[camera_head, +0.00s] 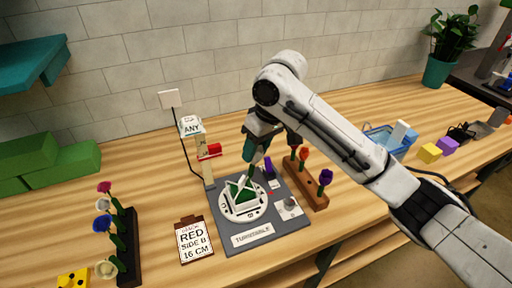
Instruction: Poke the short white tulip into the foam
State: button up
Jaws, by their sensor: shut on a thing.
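My gripper (254,152) points down above the turntable, just behind and a little above the foam. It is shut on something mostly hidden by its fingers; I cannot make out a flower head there. The green foam (240,190) sits in a white square holder on the round white turntable (228,208), on a grey base. In the left rack, a whitish flower (103,205) and a cream flower (106,268) show; I cannot tell whether either is the short white tulip.
A dark rack (128,245) of flowers stands at left, and a wooden rack (308,188) with orange and purple flowers at right. A post with an "ANY" sign (191,126) and a red piece stands behind the turntable. A "RED SIDE B 16 CM" card (193,242) lies at left.

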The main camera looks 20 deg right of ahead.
jog(key=shift+s+p+x, duration=0.2)
jog(key=shift+p+x, duration=0.7)
jog(key=shift+x, duration=0.65)
dwell(2.8)
jog(key=shift+d, duration=0.1)
dwell(0.5)
jog(key=o, duration=0.8)
jog(key=shift+c, duration=0.2)
jog(key=shift+r, duration=0.1)
jog(key=shift+p+v, duration=1)
jog(key=shift+p, duration=0.15)
jog(key=shift+v, duration=2.1)
jog(key=shift+o, duration=0.4)
